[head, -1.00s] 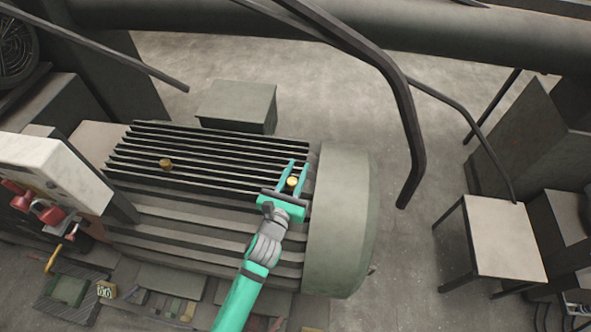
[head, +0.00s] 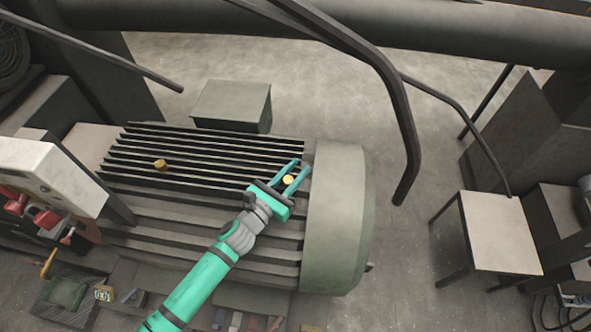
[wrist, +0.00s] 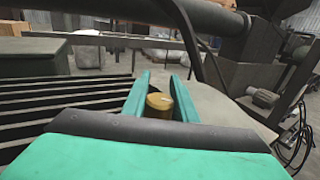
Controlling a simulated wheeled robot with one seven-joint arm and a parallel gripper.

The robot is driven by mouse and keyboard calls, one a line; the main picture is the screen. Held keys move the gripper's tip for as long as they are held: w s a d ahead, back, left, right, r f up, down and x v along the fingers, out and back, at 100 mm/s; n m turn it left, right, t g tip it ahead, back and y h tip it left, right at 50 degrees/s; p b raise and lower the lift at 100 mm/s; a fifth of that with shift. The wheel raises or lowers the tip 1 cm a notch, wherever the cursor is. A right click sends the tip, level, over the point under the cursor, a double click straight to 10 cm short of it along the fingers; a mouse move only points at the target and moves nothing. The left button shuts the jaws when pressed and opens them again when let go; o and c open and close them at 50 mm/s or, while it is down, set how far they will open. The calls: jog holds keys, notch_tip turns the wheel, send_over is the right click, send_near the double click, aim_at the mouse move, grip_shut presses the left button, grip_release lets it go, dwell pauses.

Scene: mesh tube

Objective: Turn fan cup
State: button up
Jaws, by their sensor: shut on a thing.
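Two small brass cups sit on the ribbed top of a large grey-green motor (head: 335,220). One brass cup (head: 288,180) is at the right end of the ribs, close to the rounded end cover. My teal gripper (head: 290,175) reaches it from the lower left and is shut on it, one finger on each side. In the wrist view this cup (wrist: 159,103) stands upright between the two fingers, its lower part hidden by the dark edge of my gripper. The other brass cup (head: 160,165) stands free on the ribs further left.
A grey box (head: 232,105) stands behind the motor. A dark bent rail (head: 405,140) comes down right of the motor. A white control box with red plugs (head: 45,175) is at the left, and a small table (head: 498,235) at the right.

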aim_at(284, 184)
jog(key=shift+a+f, duration=0.1)
jog(key=shift+f, duration=0.05)
jog(key=o, duration=1)
jog(key=shift+o, duration=0.2)
jog(key=shift+s, duration=0.1)
jog(key=v, duration=1)
jog(key=shift+s+a, duration=0.15)
jog(key=shift+a, duration=0.2)
